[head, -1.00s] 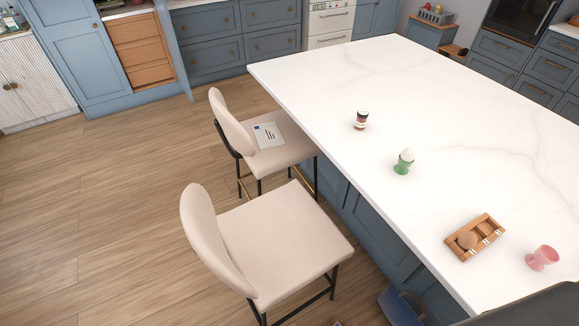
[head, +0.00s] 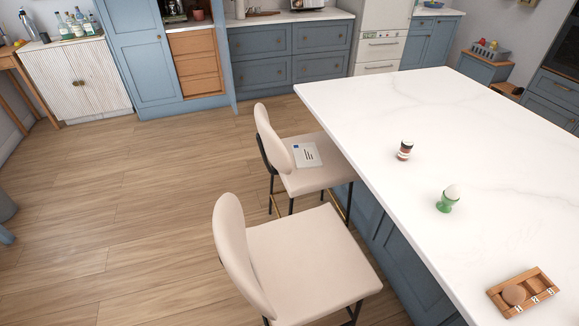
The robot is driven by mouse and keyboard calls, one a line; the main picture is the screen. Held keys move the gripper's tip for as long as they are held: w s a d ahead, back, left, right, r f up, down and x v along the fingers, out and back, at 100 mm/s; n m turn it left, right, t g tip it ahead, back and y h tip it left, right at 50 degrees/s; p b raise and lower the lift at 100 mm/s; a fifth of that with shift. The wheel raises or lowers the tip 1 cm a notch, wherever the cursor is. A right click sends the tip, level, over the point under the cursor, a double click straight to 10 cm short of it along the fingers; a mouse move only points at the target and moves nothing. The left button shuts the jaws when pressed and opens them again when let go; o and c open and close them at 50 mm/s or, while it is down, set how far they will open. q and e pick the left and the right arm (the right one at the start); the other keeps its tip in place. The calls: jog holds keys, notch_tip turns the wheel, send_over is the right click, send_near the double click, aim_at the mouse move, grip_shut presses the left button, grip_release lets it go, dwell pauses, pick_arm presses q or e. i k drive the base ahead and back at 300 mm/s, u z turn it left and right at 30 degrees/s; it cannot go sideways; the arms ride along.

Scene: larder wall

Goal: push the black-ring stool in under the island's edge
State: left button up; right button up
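The near stool (head: 308,262) has a cream seat and a rounded back. Its lower part is mostly cut off by the bottom of the picture; a bit of black leg and bar shows at its right front. Its seat stands out from the white-topped island (head: 440,130), with a gap between seat and counter edge. The far stool (head: 325,178) is alike, with black legs and a brass-coloured foot bar; its seat reaches the counter edge in the picture. Neither of my grippers is in view.
A printed card or booklet (head: 306,155) lies on the far stool's seat. On the island are a small jar (head: 405,150), a green egg cup with an egg (head: 447,200) and a wooden tray (head: 497,297). The wood floor (head: 120,220) left of the stools is clear.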

aim_at(304, 267)
jog(key=z, duration=2.15)
jog(key=k, duration=1.55)
jog(key=u, duration=0.25)
